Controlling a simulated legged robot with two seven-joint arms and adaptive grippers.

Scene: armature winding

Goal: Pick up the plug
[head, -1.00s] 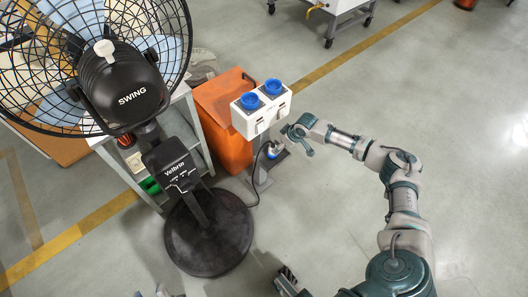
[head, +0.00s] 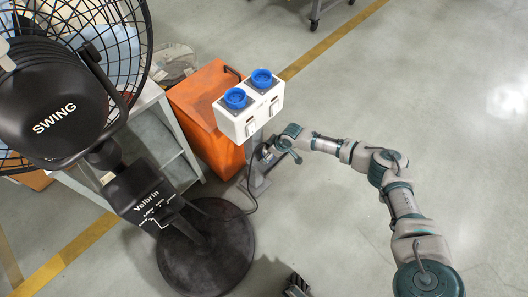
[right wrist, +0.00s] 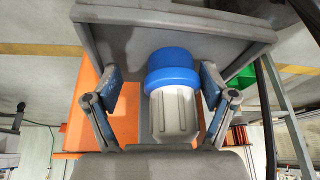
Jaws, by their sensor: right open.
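The plug (right wrist: 173,105) has a blue collar and a pale grey ribbed body. In the right wrist view it stands between the two fingers of my right gripper (right wrist: 160,82), nearer the right finger, with gaps visible on both sides. The gripper is open. In the head view my right gripper (head: 275,152) is low beside the socket post, and the plug is mostly hidden there. A black cable runs from that spot down towards the fan base.
A white box with two blue sockets (head: 249,104) tops the post, just above my right gripper. An orange bin (head: 205,112) stands behind it. A black fan (head: 62,112) with a round base (head: 207,252) stands left. The floor at right is clear.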

